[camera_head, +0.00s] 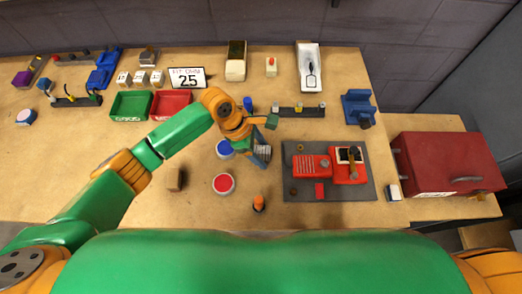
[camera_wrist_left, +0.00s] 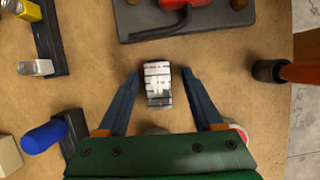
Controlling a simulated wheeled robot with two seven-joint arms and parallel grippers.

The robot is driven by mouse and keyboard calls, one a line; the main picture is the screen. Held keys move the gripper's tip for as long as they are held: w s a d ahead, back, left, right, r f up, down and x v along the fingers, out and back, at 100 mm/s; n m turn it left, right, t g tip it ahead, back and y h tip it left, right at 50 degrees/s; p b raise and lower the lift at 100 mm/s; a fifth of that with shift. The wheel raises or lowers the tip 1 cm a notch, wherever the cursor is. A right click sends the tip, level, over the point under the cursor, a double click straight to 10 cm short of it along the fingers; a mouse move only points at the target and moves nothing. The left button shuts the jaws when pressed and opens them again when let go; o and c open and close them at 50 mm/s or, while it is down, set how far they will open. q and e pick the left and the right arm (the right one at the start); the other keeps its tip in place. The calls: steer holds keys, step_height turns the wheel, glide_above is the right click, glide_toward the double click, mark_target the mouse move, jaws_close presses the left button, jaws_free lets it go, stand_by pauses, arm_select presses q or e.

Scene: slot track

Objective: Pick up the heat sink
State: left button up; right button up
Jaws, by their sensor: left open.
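The heat sink (camera_wrist_left: 158,83) is a small silver finned block on the wooden bench, seen in the left wrist view. It lies between the two blue fingers of my left gripper (camera_wrist_left: 160,76), with a gap to the finger on each side. My left gripper is open. In the head view the heat sink (camera_head: 264,151) is partly hidden by my left gripper (camera_head: 262,156), which is right over it. My right gripper is not in view.
A dark grey plate (camera_head: 330,193) with red parts lies just to the right. A red round piece (camera_head: 223,184) and an orange-topped peg (camera_head: 258,203) stand nearer me. A black slotted rail (camera_head: 300,112) lies behind. A red toolbox (camera_head: 450,160) stands far right.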

arm_select(q)
steer(key=shift+w+f, duration=0.15)
steer(key=shift+w, duration=0.1)
steer(key=shift+s, duration=0.25)
jaws_close()
steer(key=shift+w, duration=0.1)
steer(key=shift+r, duration=0.2)
